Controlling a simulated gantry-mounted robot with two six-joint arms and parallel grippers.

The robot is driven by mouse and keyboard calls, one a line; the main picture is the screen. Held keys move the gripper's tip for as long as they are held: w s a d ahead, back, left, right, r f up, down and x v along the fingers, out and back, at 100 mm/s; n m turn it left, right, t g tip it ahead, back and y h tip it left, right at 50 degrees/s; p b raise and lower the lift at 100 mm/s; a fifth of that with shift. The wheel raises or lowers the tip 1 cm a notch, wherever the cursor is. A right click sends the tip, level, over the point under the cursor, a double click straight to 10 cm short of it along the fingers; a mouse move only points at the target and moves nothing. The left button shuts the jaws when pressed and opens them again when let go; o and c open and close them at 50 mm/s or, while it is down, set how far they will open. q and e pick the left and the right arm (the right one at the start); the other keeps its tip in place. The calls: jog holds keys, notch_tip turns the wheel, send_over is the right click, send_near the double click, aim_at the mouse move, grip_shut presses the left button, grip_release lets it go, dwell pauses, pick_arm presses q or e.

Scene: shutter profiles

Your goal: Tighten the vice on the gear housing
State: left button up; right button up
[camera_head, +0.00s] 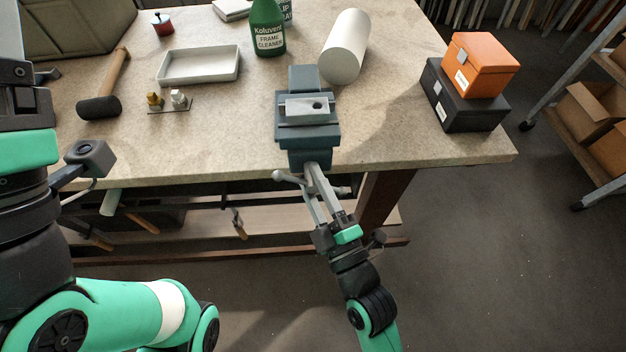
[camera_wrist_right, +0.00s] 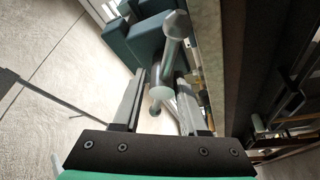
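A blue-grey vice (camera_head: 310,133) is fixed at the front edge of the bench. The gear housing, a light grey block with a dark hole (camera_head: 308,107), sits between its jaws. The vice handle, a metal bar with ball ends (camera_wrist_right: 178,27), hangs at the vice's front; one ball end shows in the head view (camera_head: 279,176). My right gripper (camera_head: 316,178) points at the vice's front from below. In the right wrist view its fingers (camera_wrist_right: 160,88) stand apart on either side of the bar, with gaps visible. My left arm is at the left; its fingertips do not show.
An orange box (camera_head: 480,65) on a black box (camera_head: 463,100) stands at the right. Tools hang below the bench's front edge.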

jog(key=shift+o, duration=1.3)
jog(key=shift+f, duration=0.1)
jog(key=shift+s, duration=0.1)
jog(key=v, duration=1.1)
jog(key=shift+s, duration=0.2)
jog(key=shift+d, duration=0.15)
